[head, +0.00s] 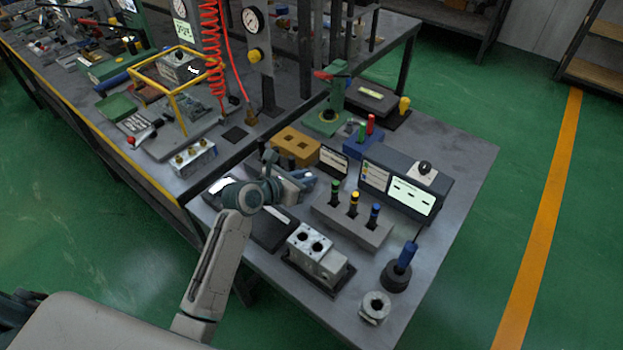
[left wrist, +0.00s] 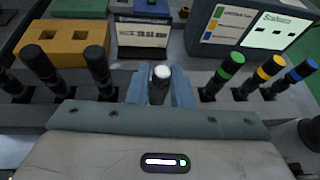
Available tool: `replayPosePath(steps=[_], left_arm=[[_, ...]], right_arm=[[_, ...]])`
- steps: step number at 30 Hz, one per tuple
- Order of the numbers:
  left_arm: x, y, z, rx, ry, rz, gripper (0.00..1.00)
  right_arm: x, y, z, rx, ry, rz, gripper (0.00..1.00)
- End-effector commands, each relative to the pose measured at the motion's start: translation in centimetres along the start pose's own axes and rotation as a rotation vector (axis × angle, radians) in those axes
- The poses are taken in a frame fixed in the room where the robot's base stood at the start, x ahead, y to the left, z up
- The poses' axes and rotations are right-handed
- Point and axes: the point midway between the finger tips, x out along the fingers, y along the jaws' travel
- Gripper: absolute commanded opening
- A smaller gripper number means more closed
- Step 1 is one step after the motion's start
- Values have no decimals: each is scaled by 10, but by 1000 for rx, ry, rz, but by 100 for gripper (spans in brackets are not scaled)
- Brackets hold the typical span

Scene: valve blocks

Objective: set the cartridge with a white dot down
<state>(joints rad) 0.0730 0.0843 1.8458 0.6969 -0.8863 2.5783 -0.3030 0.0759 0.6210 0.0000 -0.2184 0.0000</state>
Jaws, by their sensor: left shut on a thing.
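My left gripper (head: 306,181) is over the table's middle, shut on a dark cartridge with a white top (left wrist: 161,72) that stands upright between the fingertips in the left wrist view. Its lower end is hidden, so I cannot tell whether it touches anything below. A grey rack (head: 338,222) just right of the gripper holds cartridges with green (head: 335,187), yellow (head: 354,198) and blue (head: 375,210) bands. My right gripper is not in view.
A yellow block with two square holes (head: 297,145) and a dark box with a pale panel (head: 405,188) stand behind. A metal valve block (head: 317,255) stands in front, and a blue-handled tool in a round base (head: 397,276) is at the front right.

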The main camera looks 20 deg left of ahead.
Motion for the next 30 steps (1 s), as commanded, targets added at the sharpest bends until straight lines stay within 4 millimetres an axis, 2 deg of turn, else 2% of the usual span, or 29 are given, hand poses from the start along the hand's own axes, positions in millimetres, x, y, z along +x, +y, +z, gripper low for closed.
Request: replayPosePath(steps=[3,6,10,15,26,27,30], left_arm=[[17,2,7,-1,-1,0,0],[23,2,7,-1,-1,0,0],[27,3,-2,-1,2,0,0],[35,4,-23,-2,1,1,0],[37,5,-28,0,0,1,0],[37,5,-28,0,0,1,25],[37,5,-28,1,0,2,42]], right_arm=[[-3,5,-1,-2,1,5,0],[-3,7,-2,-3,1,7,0],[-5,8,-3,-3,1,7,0],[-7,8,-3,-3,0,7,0],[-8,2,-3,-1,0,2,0],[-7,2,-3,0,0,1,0],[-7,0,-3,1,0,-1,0]])
